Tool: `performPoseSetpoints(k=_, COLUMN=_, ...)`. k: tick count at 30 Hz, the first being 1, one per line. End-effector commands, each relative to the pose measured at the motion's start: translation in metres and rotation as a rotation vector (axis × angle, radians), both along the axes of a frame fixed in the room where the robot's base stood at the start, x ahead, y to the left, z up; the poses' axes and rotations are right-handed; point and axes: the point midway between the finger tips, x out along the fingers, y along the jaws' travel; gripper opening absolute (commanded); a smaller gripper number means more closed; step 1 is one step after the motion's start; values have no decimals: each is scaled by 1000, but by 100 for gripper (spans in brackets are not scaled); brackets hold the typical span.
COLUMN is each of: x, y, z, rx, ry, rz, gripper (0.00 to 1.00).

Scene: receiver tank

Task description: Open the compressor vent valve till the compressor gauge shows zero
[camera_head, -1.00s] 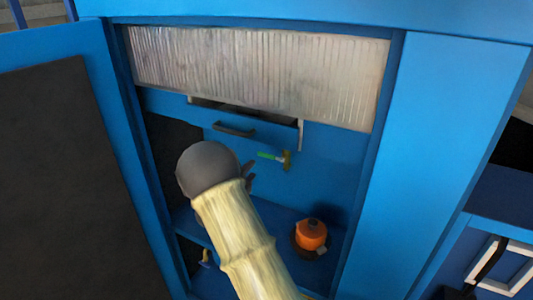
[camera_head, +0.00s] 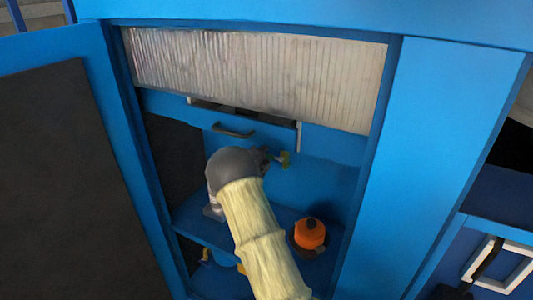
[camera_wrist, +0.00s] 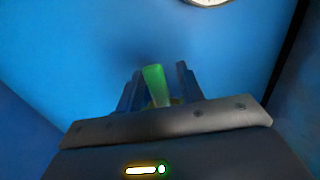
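The vent valve has a green lever (camera_head: 285,157) on the blue back wall of the cabinet. In the head view it is partly hidden by my gripper (camera_head: 268,159), which is at the valve. In the wrist view the green lever (camera_wrist: 154,84) stands between the two dark fingers of my gripper (camera_wrist: 160,85). The fingers are apart, with a visible gap on the lever's right side; whether the left finger touches it I cannot tell. A white round dial (camera_wrist: 208,2), possibly the compressor gauge, is cut off at the top edge. Its reading is not visible.
An orange pot-like object (camera_head: 309,236) stands on the blue shelf to the right of my arm. A drawer front with a dark handle (camera_head: 233,132) is above the valve, under a corrugated panel (camera_head: 255,75). A cabinet door (camera_head: 60,160) stands open at left.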

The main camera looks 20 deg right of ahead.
Motion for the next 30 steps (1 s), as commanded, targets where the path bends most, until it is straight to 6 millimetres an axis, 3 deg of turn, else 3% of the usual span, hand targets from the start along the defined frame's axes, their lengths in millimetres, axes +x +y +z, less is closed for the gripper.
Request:
performPoseSetpoints(k=3, x=0, y=0, z=0, rx=0, ry=0, rz=0, gripper=37)
performPoseSetpoints(k=9, x=0, y=0, z=0, rx=0, ry=0, rz=0, gripper=0)
performPoseSetpoints(k=30, x=-1, y=0, z=2, rx=74, ry=-93, rz=-1, gripper=0)
